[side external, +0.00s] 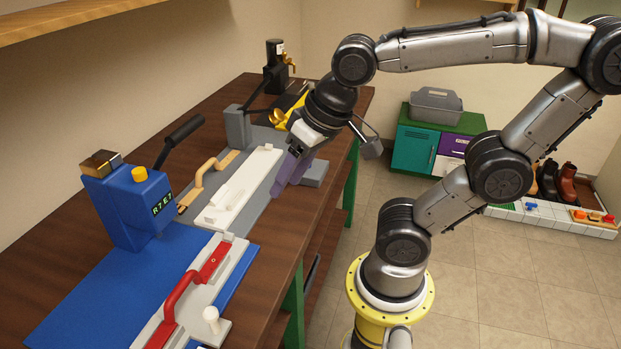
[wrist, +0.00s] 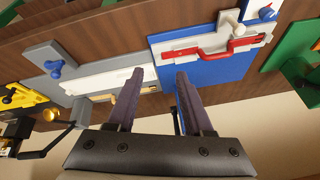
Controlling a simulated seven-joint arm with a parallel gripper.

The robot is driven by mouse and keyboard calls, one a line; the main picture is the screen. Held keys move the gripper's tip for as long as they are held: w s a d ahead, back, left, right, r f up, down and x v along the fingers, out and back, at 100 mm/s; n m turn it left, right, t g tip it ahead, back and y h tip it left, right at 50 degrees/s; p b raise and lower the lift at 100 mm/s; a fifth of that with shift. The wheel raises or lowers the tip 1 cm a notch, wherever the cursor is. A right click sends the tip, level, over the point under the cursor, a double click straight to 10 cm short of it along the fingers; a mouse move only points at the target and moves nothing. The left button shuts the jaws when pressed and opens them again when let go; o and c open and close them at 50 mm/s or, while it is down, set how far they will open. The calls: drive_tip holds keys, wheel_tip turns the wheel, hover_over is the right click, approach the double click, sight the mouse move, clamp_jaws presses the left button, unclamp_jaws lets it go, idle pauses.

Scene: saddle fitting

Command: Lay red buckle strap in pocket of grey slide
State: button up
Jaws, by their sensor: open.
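The red buckle strap (side external: 212,262) is long, with a raised handle-like arch. In the side view it lies along the pale grey slide (side external: 237,252) at the blue station. I cannot tell whether it sits fully in the pocket. In the wrist view the red strap (wrist: 206,51) shows at the upper right, along the pale slide. My gripper (side external: 284,180) is open and empty, with purple-grey fingers. It points down by the white slide of the grey station, well apart from the red strap. In the wrist view my gripper's fingertips (wrist: 158,74) show nothing between them.
The blue station's upright box (side external: 128,207) has a yellow button and a black lever. The grey station holds a white slide (side external: 250,180) and a tan strap (side external: 200,180). A yellow part (side external: 290,108) lies farther back. The blue plate (side external: 95,290) has bare room.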

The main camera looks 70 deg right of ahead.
drive_tip(key=s+n, duration=0.1)
drive_tip(key=s+d+n, duration=0.1)
drive_tip(key=s+n, duration=0.1)
drive_tip(key=shift+d+f+t, duration=0.2)
drive_tip(key=shift+f+t, duration=0.1)
drive_tip(key=shift+f, duration=0.1)
idle(2.1)
